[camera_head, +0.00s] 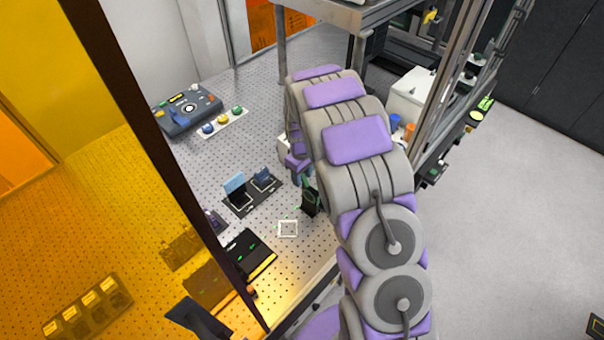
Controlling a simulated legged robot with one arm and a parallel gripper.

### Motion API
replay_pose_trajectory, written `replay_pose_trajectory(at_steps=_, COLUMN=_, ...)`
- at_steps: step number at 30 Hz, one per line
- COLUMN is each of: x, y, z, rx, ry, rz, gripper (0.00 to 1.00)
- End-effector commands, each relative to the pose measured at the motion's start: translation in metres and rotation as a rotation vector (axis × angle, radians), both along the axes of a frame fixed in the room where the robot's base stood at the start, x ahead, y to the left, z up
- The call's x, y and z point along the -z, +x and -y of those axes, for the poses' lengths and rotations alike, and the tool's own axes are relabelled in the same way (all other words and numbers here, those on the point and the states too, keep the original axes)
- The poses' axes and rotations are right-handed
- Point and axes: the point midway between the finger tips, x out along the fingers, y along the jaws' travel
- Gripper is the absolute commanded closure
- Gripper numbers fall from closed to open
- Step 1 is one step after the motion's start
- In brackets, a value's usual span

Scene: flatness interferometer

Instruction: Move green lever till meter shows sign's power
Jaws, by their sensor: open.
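My arm reaches from the lower right up over the perforated table, and its end, my gripper (297,162), is partly hidden behind the arm links. It is open, beside a small black mount (310,200) with green on it. I cannot tell whether that green part is the lever, or whether the gripper touches it. A black flat device (247,256) with small green marks lies at the table's front. A black plate (250,196) carries upright pieces, one with a light blue panel (235,185). No meter reading or sign text is legible.
A dark control box (187,108) with knobs stands at the back left, beside a strip with blue, yellow and green buttons (222,121). An amber panel and dark post (150,130) close off the left. A raised shelf (345,12) and metal posts stand behind my arm. A white square outline (288,229) marks clear tabletop.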

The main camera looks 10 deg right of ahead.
Motion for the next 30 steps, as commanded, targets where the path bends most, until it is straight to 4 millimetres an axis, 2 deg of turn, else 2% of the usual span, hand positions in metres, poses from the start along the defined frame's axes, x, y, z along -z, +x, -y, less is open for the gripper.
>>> replay_pose_trajectory(at_steps=8, x=0.0009, y=0.0003, z=0.0001, rx=0.000, ry=0.001, rz=0.001, gripper=0.59)
replay_pose_trajectory(at_steps=21, x=0.0007, y=0.0004, z=0.0000, rx=0.000, ry=0.001, rz=0.001, gripper=1.00)
replay_pose_trajectory(at_steps=30, x=0.0006, y=0.0004, z=0.0000, rx=0.000, ry=0.001, rz=0.001, gripper=1.00)
